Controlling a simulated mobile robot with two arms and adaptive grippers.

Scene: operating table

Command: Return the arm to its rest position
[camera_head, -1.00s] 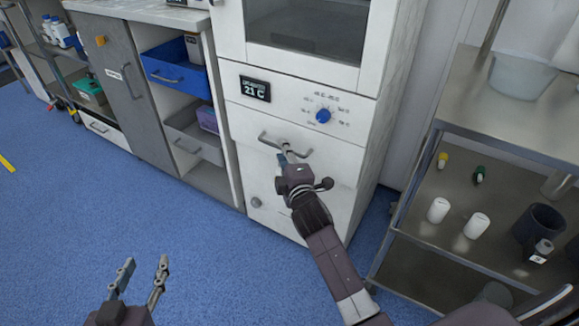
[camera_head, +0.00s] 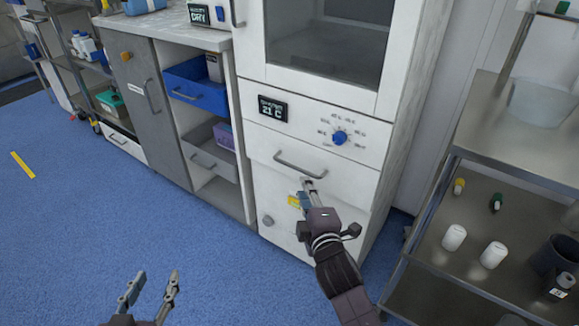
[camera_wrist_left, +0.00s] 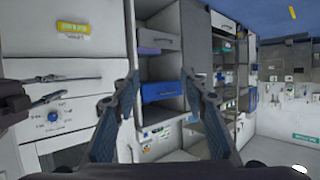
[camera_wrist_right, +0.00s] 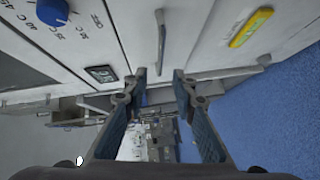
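My right gripper (camera_head: 306,192) is in front of the white oven cabinet (camera_head: 262,190), just below the drawer handle (camera_head: 299,166). Its fingers look separated from the handle in the head view. In the right wrist view my right gripper (camera_wrist_right: 160,74) has its two fingertips apart with nothing between them. My left gripper (camera_head: 150,290) is low at the left over the blue floor, open and empty. In the left wrist view its fingertips (camera_wrist_left: 160,76) are wide apart, facing the cabinets and shelves.
A steel cart (camera_head: 452,160) with white bottles and a dark cup stands close on the right. Grey cabinets with a blue bin (camera_head: 197,88) stand at the left of the oven cabinet. The blue floor (camera_head: 100,215) at the left is open.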

